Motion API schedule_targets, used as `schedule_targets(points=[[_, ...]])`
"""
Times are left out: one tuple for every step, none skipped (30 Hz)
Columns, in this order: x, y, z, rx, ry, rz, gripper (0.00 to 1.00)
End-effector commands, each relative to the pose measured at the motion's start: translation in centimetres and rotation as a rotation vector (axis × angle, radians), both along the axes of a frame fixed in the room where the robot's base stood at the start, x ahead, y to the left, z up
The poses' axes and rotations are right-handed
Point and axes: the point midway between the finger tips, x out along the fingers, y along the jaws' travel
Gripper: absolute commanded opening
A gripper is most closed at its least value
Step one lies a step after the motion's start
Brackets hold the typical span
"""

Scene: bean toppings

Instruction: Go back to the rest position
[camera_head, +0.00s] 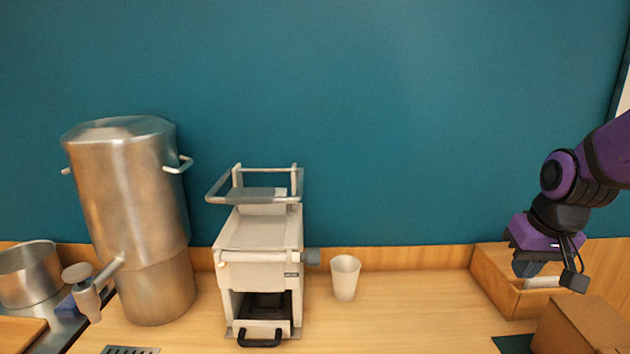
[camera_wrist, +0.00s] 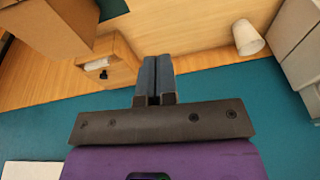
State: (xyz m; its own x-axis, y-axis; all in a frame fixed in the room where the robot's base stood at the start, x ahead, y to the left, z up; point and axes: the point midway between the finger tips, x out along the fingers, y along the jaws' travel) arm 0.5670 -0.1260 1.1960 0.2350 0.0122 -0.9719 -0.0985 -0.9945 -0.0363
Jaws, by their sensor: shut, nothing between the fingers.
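My gripper (camera_wrist: 154,82) is shut and empty; its two dark fingers lie side by side in the wrist view. In the head view my purple and black arm comes in from the right, and my gripper (camera_head: 527,268) is over the wooden box (camera_head: 492,285) on the counter. A white item (camera_head: 541,282) shows in or behind that box, partly hidden by my gripper. The wooden box also shows in the wrist view (camera_wrist: 122,62), left of the fingers.
A steel urn (camera_head: 130,210) and a white machine (camera_head: 262,235) stand to the left. A white cup (camera_head: 345,277) stands right of the machine. A cardboard box (camera_head: 582,325) is at the front right. The counter (camera_head: 410,305) between cup and wooden box is clear.

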Motion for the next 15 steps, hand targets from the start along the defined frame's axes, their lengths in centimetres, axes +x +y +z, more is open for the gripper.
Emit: schedule_targets(points=[[-0.8,0.5,1.4,0.008,-0.024,0.008,0.0],[-1.3,0.7,2.1,0.011,-0.035,0.012,0.0],[-1.9,1.1,3.0,0.014,-0.047,0.02,0.0],[-2.4,1.4,3.7,0.016,-0.059,0.025,0.0],[-3.0,1.7,4.3,0.017,-0.068,0.031,0.0],[-3.7,2.0,5.1,0.018,-0.082,0.037,0.0],[-4.3,2.3,5.7,0.018,-0.091,0.042,0.0],[-4.8,2.5,6.3,0.017,-0.102,0.046,0.0],[-5.6,2.8,7.0,0.015,-0.114,0.053,0.0],[-6.2,3.1,7.6,0.014,-0.124,0.056,0.0],[-6.9,3.3,8.1,0.011,-0.133,0.061,0.0],[-7.7,3.6,8.8,0.008,-0.147,0.066,0.0],[-8.4,3.9,9.2,0.004,-0.156,0.07,0.0],[-9.0,4.1,9.6,-0.001,-0.166,0.075,0.0],[-9.8,4.4,10.1,-0.007,-0.176,0.078,0.0]])
